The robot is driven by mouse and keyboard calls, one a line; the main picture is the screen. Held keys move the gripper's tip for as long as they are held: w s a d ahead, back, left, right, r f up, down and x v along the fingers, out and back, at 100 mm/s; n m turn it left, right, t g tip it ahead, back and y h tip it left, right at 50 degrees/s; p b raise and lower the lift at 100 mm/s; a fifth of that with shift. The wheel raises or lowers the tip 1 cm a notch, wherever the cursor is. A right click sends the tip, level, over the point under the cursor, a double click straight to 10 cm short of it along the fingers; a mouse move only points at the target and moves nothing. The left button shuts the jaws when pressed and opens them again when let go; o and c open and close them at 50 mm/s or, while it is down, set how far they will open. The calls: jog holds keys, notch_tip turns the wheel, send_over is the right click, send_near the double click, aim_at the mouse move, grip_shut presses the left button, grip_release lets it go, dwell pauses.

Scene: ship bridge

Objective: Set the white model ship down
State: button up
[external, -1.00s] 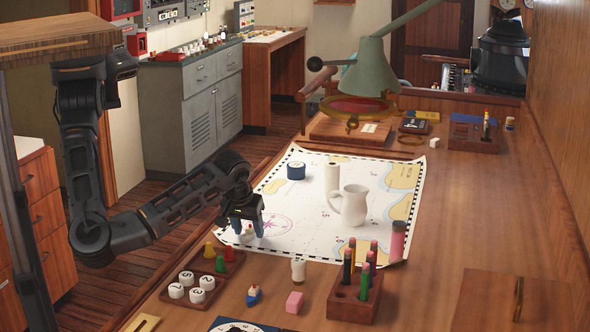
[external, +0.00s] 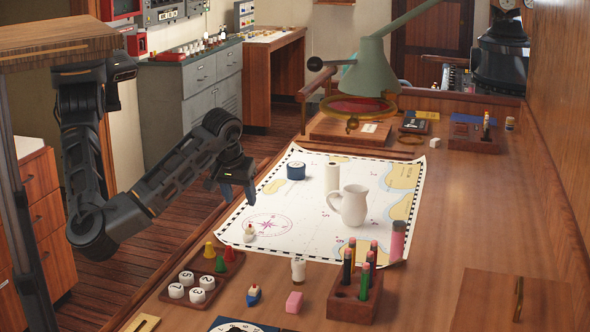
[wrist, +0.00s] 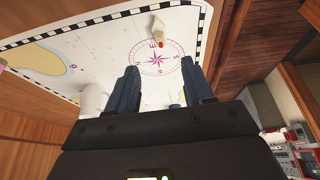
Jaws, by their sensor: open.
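The white model ship (external: 249,233) stands on the sea chart (external: 300,232), near its front left corner by the checkered border. A small red part shows on it. It also shows in the wrist view (wrist: 158,32), at the edge of the purple compass rose. My gripper (external: 238,192) is open and empty, raised above the left side of the chart and apart from the ship.
A white jug (external: 351,207), a pale cylinder (external: 332,178) and a blue round tin (external: 296,171) stand on the chart. In front are a tray with numbered pieces (external: 200,284), a blue-and-white boat (external: 254,295), a pink block (external: 294,302) and a pencil holder (external: 352,301).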

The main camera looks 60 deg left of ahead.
jog(key=shift+r, duration=0.1)
jog(key=w+a+r+m+t+y, duration=0.3)
jog(key=w+a+t, duration=0.5)
jog(key=w+a, duration=0.8)
jog(key=w+a+f+m+t, duration=0.2)
jog(key=a+m+t, duration=0.4)
jog(key=a, duration=0.3)
jog(key=s+a+f+m+g+h, duration=0.1)
jog(key=s+a+f+m+h, duration=0.2)
jog(key=s+f, duration=0.45)
jog(key=s+a+f+m+h, duration=0.3)
jog(key=s+f+h, duration=0.1)
jog(key=s+f, duration=0.4)
jog(key=s+d+n, duration=0.1)
jog(key=s+n, duration=0.2)
jog(key=s, duration=0.8)
jog(key=s+d+n+g+y, duration=0.1)
jog(key=s+n, duration=0.2)
jog(key=s, duration=0.9)
jog(key=shift+d+r, duration=0.3)
jog(key=shift+r, duration=0.15)
